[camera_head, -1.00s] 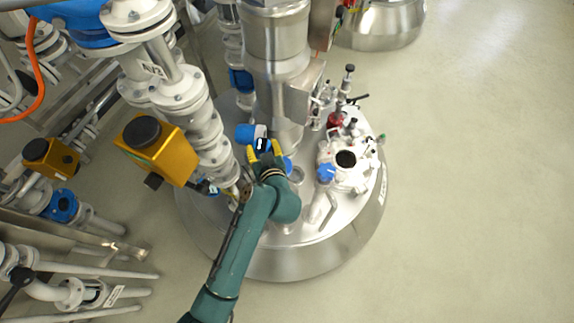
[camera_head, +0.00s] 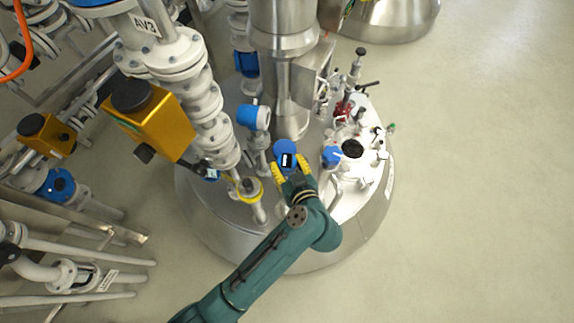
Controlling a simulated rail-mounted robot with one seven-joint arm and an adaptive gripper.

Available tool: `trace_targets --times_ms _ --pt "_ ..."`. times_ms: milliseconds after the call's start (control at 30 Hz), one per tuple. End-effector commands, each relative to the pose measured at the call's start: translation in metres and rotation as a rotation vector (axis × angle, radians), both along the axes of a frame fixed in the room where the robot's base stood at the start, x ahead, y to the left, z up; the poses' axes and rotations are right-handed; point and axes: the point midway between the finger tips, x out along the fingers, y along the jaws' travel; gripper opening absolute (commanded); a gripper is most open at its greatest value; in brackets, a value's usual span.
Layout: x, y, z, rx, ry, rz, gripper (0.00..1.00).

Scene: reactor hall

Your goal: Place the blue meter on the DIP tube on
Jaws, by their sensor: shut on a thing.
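My gripper (camera_head: 292,172), with yellow fingers at the end of my green arm, is shut on the blue meter (camera_head: 286,146). The meter has a round blue head and a dark display that faces the camera. My gripper holds it over the vessel lid, in front of the thick steel column. Its lower end is hidden by my gripper. I cannot make out a DIP tube label. A short upright pipe with a yellow ring (camera_head: 247,190) stands to the left of my gripper and is apart from it.
Another blue-headed instrument (camera_head: 254,117) stands behind and left of my gripper. A white flanged pipe (camera_head: 199,95) and a yellow box (camera_head: 150,119) stand left. The floor at right is clear.

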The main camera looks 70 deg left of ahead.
Motion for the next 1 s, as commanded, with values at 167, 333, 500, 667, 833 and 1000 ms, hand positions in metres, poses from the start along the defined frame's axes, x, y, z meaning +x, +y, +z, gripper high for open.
trace_targets --times_ms 167,333,500,667,833,1000 --pt "0.001 0.000 -0.017 0.002 -0.002 0.000 0.12" --pt "0.001 0.000 -0.017 0.002 -0.003 0.000 0.12" --pt "0.000 0.000 -0.021 0.000 -0.001 -0.001 0.60" --pt "0.000 0.000 -0.020 0.000 -0.001 0.000 0.78" --pt "0.000 0.000 -0.020 0.000 -0.001 0.000 0.78" --pt "0.002 -0.008 -0.013 -0.001 -0.002 -0.004 0.78"
